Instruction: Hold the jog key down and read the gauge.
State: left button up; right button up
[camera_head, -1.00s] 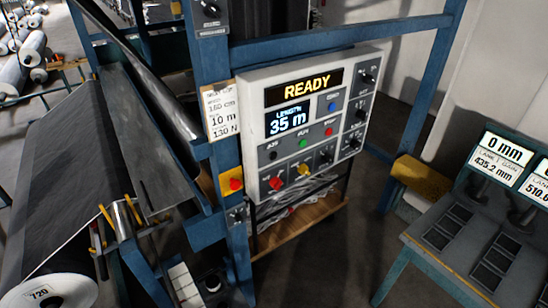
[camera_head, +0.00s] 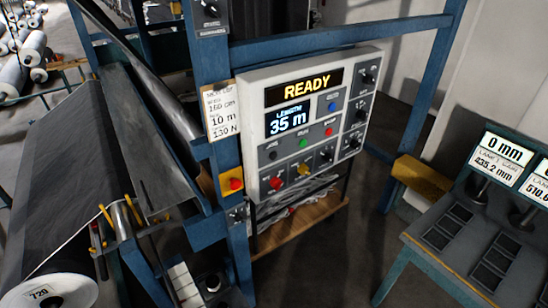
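The control panel (camera_head: 300,165) is a pale box on a blue frame, right of the roll machine. Its top display (camera_head: 312,87) reads READY in yellow. The length display (camera_head: 287,121) below it reads 35 m. The jog key (camera_head: 272,155) appears to be the dark button at the panel's left, under a small label that is hard to read. A green button (camera_head: 303,143) and a red button (camera_head: 329,132) sit to its right. A gauge reading 0 mm (camera_head: 504,151) stands on the bench at right, with 435.2 mm beneath. Neither gripper is in view.
A red emergency button (camera_head: 236,184) on a yellow plate is left of the panel. A dark sheet (camera_head: 75,165) runs to a roll marked 720 (camera_head: 50,293). A blue post (camera_head: 226,160) stands beside the panel. Open floor (camera_head: 340,250) lies between machine and bench (camera_head: 440,267).

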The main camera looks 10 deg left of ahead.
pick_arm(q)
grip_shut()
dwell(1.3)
